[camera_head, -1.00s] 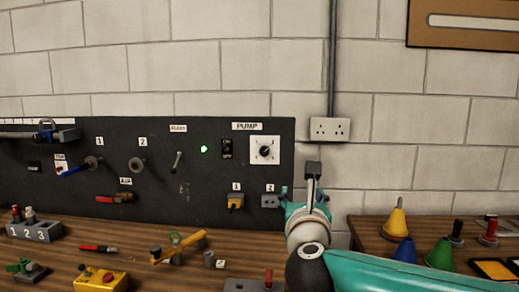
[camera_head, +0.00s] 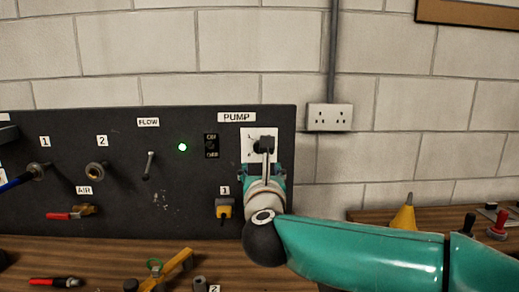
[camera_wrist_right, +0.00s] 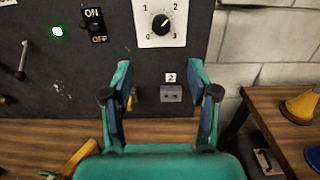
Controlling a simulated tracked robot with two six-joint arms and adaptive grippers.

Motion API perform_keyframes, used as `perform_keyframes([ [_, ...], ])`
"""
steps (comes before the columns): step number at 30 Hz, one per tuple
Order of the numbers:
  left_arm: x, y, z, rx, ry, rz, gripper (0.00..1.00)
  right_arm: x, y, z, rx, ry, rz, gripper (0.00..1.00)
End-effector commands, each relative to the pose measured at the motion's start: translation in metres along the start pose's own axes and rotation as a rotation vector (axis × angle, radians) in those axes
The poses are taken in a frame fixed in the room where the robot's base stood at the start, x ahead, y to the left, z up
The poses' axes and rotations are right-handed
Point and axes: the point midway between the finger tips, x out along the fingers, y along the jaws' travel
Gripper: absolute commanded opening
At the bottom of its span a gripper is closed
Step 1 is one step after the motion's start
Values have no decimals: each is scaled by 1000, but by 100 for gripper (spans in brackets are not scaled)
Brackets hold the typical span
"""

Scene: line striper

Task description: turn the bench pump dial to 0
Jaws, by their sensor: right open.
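The pump dial (camera_wrist_right: 161,24) is a black round knob on a white plate marked 0 to 3, below the PUMP label (camera_head: 236,117). A pale mark on the knob seems to point up and right, towards the 2. My right gripper (camera_head: 264,174) is teal and points at the panel below the dial. In the right wrist view my right gripper (camera_wrist_right: 160,78) is open and empty, its fingers apart from the dial, which lies beyond and above them. My left gripper is not in view.
The dark panel (camera_head: 120,150) also carries a green lamp (camera_head: 182,147), an ON/OFF switch (camera_head: 211,146), the flow lever (camera_head: 149,165) and a yellow connector (camera_head: 224,209). A grey socket (camera_wrist_right: 171,93) shows between my fingers. Tools lie on the wooden bench below.

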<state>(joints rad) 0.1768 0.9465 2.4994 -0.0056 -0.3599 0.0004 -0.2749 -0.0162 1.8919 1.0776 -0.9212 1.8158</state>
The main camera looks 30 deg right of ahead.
Motion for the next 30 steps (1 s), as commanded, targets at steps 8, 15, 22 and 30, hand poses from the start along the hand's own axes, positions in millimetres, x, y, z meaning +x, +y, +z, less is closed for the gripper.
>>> perform_keyframes([
  [8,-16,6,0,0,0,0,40,61,-3,1,-3,2,-9,60],
  [15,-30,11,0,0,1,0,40,109,-4,2,-1,2,-7,60],
  [22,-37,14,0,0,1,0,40,136,-3,1,0,0,-5,60],
  [30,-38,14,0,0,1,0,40,143,-4,0,0,0,-5,60],
])
